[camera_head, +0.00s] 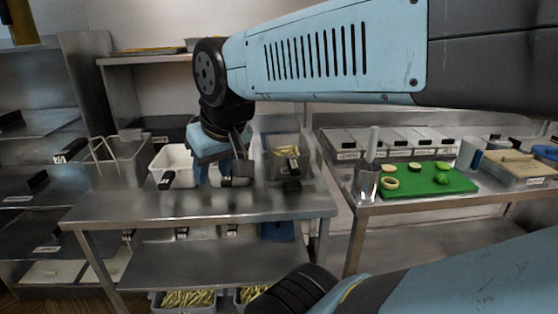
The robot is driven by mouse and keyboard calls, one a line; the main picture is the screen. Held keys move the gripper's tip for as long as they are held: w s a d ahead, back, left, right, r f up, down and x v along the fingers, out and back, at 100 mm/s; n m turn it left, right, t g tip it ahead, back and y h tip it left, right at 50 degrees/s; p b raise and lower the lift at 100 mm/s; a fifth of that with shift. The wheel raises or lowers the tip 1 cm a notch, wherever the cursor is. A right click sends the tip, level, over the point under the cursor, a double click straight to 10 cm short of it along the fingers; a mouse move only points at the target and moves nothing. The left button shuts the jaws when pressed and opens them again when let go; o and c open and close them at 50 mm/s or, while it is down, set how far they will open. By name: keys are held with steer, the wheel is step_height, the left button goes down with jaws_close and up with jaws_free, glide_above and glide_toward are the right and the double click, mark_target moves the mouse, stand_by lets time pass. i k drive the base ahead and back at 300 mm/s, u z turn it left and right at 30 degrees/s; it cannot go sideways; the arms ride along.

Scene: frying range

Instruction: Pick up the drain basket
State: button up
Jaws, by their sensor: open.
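Several baskets or bins stand on the left steel table (200,206). At its left end is a grey basket (122,163) with raised thin handles. A white basket (172,160) with a black handle in front stands to its right. A grey basket (288,145) with fries inside and a black handle stands at the right. I cannot tell for sure which one is the drain basket. My gripper (221,176) points down, open, between the white basket and the fries basket. A dark handle-like part shows by its right finger; contact is unclear, and my gripper hides what lies behind it.
The right table holds a green cutting board (430,180) with cut vegetables, a clear container (366,182) and lidded bins. A shelf (150,60) runs behind the left table. Trays of fries (188,299) sit below. The left table's front strip is clear.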

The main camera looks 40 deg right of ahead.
mark_target(289, 162)
steer(key=u, duration=1.05)
steer(key=i, duration=0.1)
steer(key=z, duration=3)
steer(key=k, duration=1.5)
steer(key=u, duration=1.15)
steer(key=i, duration=1.05)
steer(key=u, duration=0.1)
